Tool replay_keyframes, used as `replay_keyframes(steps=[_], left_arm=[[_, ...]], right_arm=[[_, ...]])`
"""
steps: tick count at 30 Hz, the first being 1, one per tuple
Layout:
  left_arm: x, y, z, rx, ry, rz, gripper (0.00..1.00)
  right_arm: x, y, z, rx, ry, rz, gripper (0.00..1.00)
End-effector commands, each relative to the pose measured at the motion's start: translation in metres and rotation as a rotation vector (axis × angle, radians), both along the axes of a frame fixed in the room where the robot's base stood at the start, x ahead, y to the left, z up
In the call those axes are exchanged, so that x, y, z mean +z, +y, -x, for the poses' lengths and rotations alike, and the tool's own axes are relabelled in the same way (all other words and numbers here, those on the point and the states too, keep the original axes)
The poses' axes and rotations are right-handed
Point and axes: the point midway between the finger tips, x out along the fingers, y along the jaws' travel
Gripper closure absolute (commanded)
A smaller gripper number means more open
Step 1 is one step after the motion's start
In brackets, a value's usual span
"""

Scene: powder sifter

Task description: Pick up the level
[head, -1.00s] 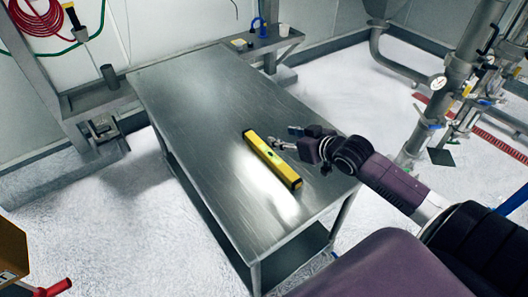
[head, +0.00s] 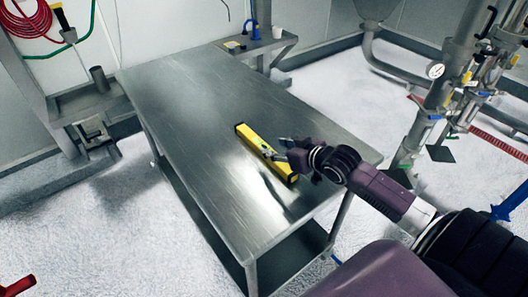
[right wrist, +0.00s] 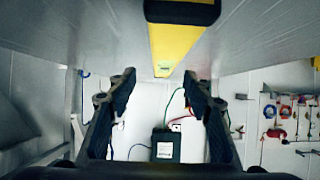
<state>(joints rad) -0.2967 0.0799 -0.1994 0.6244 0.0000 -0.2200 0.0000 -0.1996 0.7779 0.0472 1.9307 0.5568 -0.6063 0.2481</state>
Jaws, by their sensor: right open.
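The yellow level (head: 252,138) lies on the metal table, running slantwise from upper left to lower right. My right gripper (head: 275,147) is open and empty. In the head view its fingers overlap the middle and right side of the level, hiding part of it; contact cannot be told. In the right wrist view the level (right wrist: 178,45) shows at the top centre with a dark end, beyond the two spread fingers of the right gripper (right wrist: 160,85). My left gripper is not in view.
The metal table (head: 180,95) is otherwise bare, with a lower shelf. A side shelf at the back holds a blue item (head: 253,30) and a white cup (head: 279,32). Pipes with a gauge (head: 435,71) stand at the right. A red hose (head: 25,18) hangs at upper left.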

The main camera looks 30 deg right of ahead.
Motion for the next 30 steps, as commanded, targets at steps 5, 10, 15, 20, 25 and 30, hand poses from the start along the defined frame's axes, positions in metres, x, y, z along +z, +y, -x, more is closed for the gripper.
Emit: replay_keyframes(steps=[5, 10, 15, 20, 25, 30], left_arm=[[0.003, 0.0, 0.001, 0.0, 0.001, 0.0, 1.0], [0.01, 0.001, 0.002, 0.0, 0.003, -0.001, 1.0], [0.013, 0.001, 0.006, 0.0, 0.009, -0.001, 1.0], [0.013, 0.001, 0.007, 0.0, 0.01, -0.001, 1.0], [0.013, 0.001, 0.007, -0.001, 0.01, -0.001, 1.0], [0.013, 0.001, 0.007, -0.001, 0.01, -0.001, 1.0]], right_arm=[[-0.005, 0.002, -0.012, 0.0, 0.0, -0.001, 0.54], [-0.015, 0.008, -0.029, -0.001, -0.001, -0.002, 0.54], [-0.027, 0.01, -0.045, 0.0, -0.001, 0.0, 0.54], [-0.031, 0.011, -0.052, 0.001, 0.0, 0.0, 0.54], [-0.032, 0.011, -0.052, 0.002, 0.0, 0.001, 0.54], [-0.032, 0.011, -0.052, 0.002, 0.0, 0.001, 0.67]])
